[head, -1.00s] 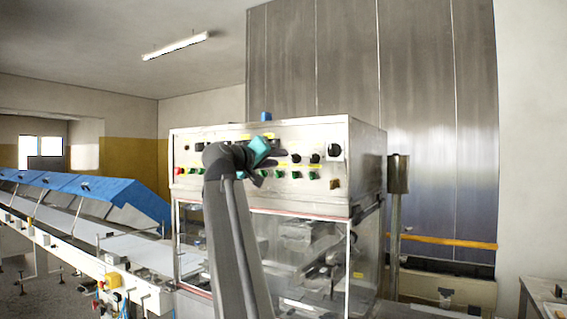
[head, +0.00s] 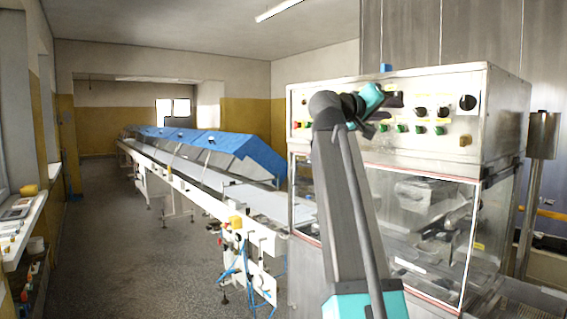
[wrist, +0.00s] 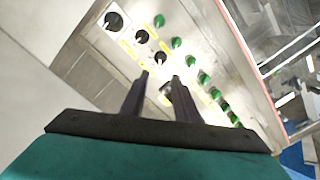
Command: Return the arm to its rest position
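My arm (head: 343,195) rises in front of the machine in the head view, bent at its top joint, with the end pointing right. My gripper (head: 392,107) is in front of the machine's control panel (head: 455,140); the distance to it cannot be told. In the wrist view my gripper (wrist: 161,78) shows two dark fingers with a gap between them and nothing held. Behind them the control panel (wrist: 185,62) appears tilted, with black knobs and several green buttons.
The steel machine has a clear-walled lower cabinet (head: 415,225). A long conveyor with blue covers (head: 215,145) runs away to the left. A ledge with small items (head: 22,215) stands at the far left. The grey floor (head: 120,235) between them is clear.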

